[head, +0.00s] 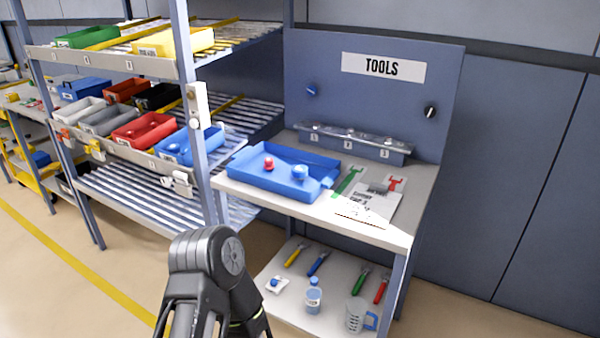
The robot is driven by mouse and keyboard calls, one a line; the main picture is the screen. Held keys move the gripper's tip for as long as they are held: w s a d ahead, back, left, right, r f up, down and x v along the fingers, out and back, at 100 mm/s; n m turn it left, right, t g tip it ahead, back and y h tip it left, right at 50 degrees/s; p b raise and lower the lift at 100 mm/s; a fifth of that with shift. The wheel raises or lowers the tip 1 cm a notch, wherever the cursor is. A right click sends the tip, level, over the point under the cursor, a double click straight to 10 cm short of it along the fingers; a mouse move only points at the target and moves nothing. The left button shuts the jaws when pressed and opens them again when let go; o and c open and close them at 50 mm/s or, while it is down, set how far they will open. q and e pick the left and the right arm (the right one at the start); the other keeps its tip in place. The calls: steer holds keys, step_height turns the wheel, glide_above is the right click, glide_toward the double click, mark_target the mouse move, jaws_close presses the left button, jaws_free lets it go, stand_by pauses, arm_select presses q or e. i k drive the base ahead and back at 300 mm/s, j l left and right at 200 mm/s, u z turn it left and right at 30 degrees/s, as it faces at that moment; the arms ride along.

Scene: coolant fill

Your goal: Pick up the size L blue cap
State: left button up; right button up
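A black arm part of mine rises from the bottom edge, left of the workbench and apart from the tray. No gripper fingertips of mine can be made out.
A rack (105,150) of coloured bins stands left of the workbench (400,225). A TOOLS panel (383,68) rises behind it. A printed sheet (365,205) lies right of the tray. Coloured-handled tools and a clear jug (355,315) are on the lower shelf. The floor at right is clear.

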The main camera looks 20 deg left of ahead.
mark_target(299, 171)
steer(key=i+j+z, duration=0.1)
steer(key=j+z, duration=0.8)
